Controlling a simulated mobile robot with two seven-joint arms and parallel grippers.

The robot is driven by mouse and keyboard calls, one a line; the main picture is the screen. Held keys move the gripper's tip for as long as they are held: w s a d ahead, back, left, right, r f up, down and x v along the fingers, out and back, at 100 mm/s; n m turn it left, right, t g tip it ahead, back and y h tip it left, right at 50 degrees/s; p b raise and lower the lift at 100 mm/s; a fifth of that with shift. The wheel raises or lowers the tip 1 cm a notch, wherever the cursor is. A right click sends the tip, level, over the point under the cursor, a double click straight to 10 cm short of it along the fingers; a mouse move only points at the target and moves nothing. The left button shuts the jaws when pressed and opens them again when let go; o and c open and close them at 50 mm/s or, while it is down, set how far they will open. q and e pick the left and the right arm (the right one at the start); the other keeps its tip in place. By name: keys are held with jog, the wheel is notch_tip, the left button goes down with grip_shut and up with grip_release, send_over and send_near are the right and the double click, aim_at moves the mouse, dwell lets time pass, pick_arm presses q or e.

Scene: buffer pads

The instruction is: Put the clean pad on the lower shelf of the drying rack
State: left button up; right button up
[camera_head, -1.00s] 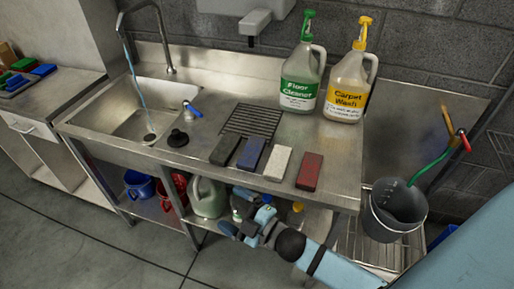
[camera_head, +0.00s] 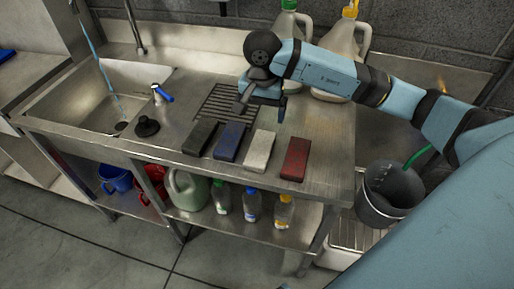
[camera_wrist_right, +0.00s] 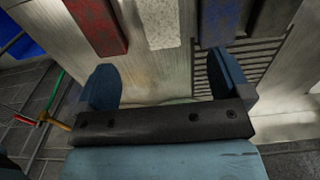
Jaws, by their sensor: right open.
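Several pads lie in a row on the steel counter: black (camera_head: 200,138), blue (camera_head: 231,141), white (camera_head: 260,151) and red (camera_head: 295,159). The red pad (camera_wrist_right: 97,25), white pad (camera_wrist_right: 157,22) and blue pad (camera_wrist_right: 216,20) also show in the wrist view. The white one looks palest; I cannot tell surely which pad is clean. My right gripper (camera_head: 263,104) is open and empty, above the counter just behind the pads; its fingers show in the wrist view (camera_wrist_right: 165,82). My left gripper is out of view. I cannot identify a drying rack for certain.
A slotted drain grate (camera_head: 218,103) lies left of my gripper. Two jugs stand behind my right arm. A sink (camera_head: 90,105) is at left, a grey bucket (camera_head: 390,192) at right. Bottles and a green jug (camera_head: 187,190) stand on the shelf below the counter.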

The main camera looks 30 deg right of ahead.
send_over(261, 147)
jog(key=f, duration=0.8)
jog(key=shift+w+d, duration=0.15)
jog(key=shift+w, duration=0.05)
jog(key=shift+s+a+f, duration=0.1)
jog(key=shift+a+f, duration=0.05)
jog(key=shift+f, duration=1.15)
jog(key=shift+s+a+f, duration=0.1)
jog(key=shift+f, duration=1.15)
jog(key=c, duration=1.1)
jog(key=shift+r, duration=0.1)
jog(key=shift+c, duration=0.2)
